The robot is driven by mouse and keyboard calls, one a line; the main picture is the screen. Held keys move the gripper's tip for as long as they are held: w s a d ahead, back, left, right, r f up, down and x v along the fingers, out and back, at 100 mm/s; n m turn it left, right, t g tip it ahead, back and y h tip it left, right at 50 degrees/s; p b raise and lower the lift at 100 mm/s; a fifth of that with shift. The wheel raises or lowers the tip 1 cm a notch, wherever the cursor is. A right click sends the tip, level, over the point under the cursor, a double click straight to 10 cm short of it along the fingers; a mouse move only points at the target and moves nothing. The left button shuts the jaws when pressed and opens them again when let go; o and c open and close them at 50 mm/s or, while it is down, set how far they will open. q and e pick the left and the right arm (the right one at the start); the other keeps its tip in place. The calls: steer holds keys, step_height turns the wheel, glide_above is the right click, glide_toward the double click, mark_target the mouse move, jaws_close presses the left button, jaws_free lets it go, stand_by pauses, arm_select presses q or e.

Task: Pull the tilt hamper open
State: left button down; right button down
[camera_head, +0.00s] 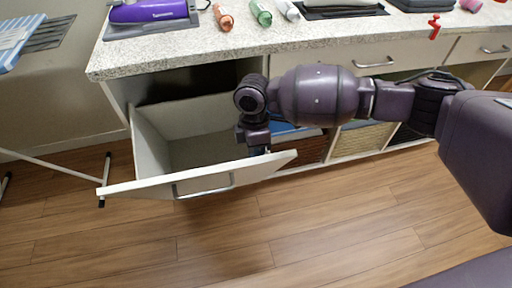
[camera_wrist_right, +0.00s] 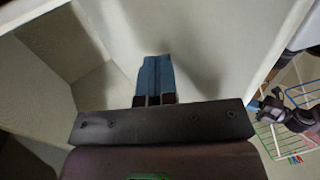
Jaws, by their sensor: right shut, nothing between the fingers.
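The tilt hamper (camera_head: 208,184) is a white bin under the counter at the left in the head view. Its front panel leans outward, so its inside shows from above. A metal bar handle (camera_head: 203,186) sits on the outer face of the panel. My right gripper (camera_head: 258,150) points down at the right end of the hamper, behind the front panel's top edge. In the right wrist view its blue fingers (camera_wrist_right: 155,80) are together and empty, in front of the pale inner face of the panel (camera_wrist_right: 200,40). Whether they touch it is unclear. My left gripper is out of view.
The speckled countertop (camera_head: 200,42) holds a purple iron (camera_head: 150,11), bottles and folded towels. Closed drawers and wicker baskets (camera_head: 362,139) are to the right. An ironing board (camera_head: 14,40) with its legs stands at the left. The wooden floor in front is clear.

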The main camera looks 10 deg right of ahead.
steer(key=shift+s+f, duration=0.1)
steer(key=shift+s, duration=0.15)
steer(key=s+f+t+p, duration=0.1)
steer(key=s+f+p, duration=0.1)
steer(key=s, duration=0.3)
steer(key=shift+s+f+p, duration=0.3)
steer(key=shift+f+p, duration=0.1)
